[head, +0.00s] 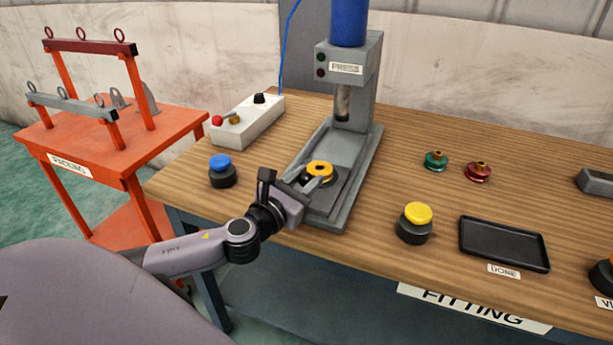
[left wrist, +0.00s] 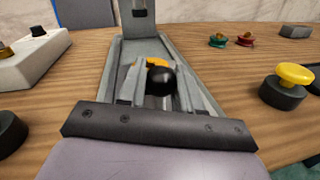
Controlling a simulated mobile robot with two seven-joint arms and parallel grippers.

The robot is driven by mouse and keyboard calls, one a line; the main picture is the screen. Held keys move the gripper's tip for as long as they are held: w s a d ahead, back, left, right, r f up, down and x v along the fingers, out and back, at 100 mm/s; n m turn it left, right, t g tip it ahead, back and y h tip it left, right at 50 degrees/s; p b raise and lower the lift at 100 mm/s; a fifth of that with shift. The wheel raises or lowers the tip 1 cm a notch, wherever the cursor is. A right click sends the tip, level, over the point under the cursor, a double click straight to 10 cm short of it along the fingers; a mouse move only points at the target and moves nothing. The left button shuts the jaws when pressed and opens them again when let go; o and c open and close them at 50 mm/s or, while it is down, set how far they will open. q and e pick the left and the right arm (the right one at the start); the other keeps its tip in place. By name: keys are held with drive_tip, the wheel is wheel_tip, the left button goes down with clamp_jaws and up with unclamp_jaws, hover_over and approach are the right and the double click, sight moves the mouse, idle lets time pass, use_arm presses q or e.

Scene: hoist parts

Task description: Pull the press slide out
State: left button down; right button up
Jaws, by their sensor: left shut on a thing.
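The grey press (head: 350,85) stands at the back of the wooden table, with a long grey bed running toward me. The press slide (head: 333,196) sits at the near end of that bed, out in front of the ram. It bears a yellow ring-shaped part (head: 320,169), which also shows in the left wrist view (left wrist: 157,62). My left gripper (head: 312,184) is at the slide's near end, shut on its round black knob (left wrist: 161,81). The fingers partly hide the knob in the head view. My right gripper is in neither view.
A white control box (head: 249,121) and a blue button (head: 221,170) stand left of the press. A green part (head: 436,160), a red part (head: 478,171), a yellow button (head: 415,222) and a black tray (head: 503,245) lie to its right. An orange rack table (head: 120,140) stands far left.

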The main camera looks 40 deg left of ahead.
use_arm(q)
drive_tip(key=c, duration=0.8)
unclamp_jaws()
drive_tip(key=shift+s+d+b, duration=0.1)
drive_tip(key=shift+s+b, duration=0.3)
drive_tip(key=shift+s, duration=3.2)
